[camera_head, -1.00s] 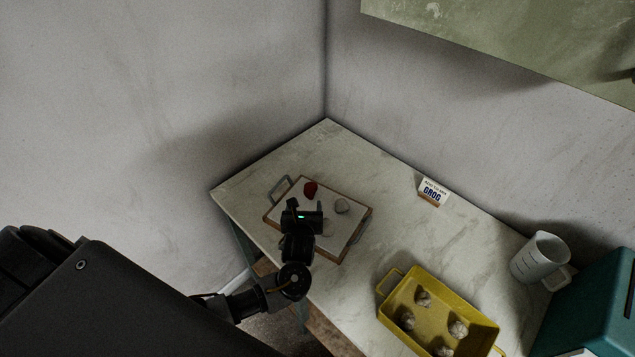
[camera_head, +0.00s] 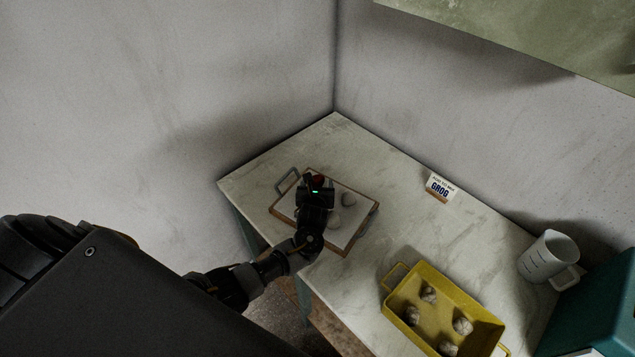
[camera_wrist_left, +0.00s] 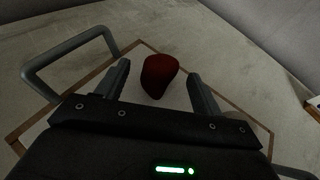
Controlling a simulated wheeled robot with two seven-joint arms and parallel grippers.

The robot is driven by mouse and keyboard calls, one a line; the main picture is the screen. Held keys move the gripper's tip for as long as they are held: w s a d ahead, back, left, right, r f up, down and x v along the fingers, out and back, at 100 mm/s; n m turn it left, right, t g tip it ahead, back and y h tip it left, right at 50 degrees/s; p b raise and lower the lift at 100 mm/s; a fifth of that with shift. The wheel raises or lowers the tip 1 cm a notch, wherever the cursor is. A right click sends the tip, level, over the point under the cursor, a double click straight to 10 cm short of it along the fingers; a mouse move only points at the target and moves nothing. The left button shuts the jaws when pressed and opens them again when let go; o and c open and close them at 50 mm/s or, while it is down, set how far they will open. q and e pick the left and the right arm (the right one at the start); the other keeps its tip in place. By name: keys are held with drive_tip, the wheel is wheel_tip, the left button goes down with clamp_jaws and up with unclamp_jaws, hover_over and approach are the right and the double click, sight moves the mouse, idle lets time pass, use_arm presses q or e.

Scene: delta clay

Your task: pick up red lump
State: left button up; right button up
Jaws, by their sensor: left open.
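The red lump (camera_wrist_left: 159,76) sits on the white, wood-rimmed tray. In the left wrist view it is between and slightly beyond the two fingers of my left gripper (camera_wrist_left: 160,84), with a gap on each side. In the head view only a small part of the red lump (camera_head: 319,178) shows past my left gripper (camera_head: 317,186), which covers the rest. The left gripper is open and empty. I cannot tell its exact height above the tray. My right gripper is not in view.
The tray (camera_head: 363,222) has grey handles and also bears pale lumps (camera_head: 348,199). A yellow tray (camera_head: 432,275) with several pale lumps, a GROG sign (camera_head: 440,187), a white jug (camera_head: 547,257) and a teal box (camera_head: 598,305) share the marble table (camera_head: 400,220). Walls rise behind.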

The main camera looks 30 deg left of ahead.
use_arm(q)
drive_tip(key=shift+x, duration=1.25)
drive_tip(key=c, duration=1.1)
drive_tip(key=shift+r, duration=0.1)
drive_tip(key=shift+r, duration=0.65)
drive_tip(key=s+d+r+p, duration=0.2)
drive_tip(key=s+d+r, duration=0.1)
drive_tip(key=s+d+r+p, duration=0.3)
drive_tip(key=r, duration=0.1)
drive_tip(key=s+d+r+p, duration=0.2)
drive_tip(key=s+d+r, duration=0.1)
drive_tip(key=d+r, duration=0.1)
drive_tip(key=shift+s+r+p, duration=0.2)
drive_tip(key=shift+s+p, duration=0.2)
drive_tip(key=shift+s, duration=0.1)
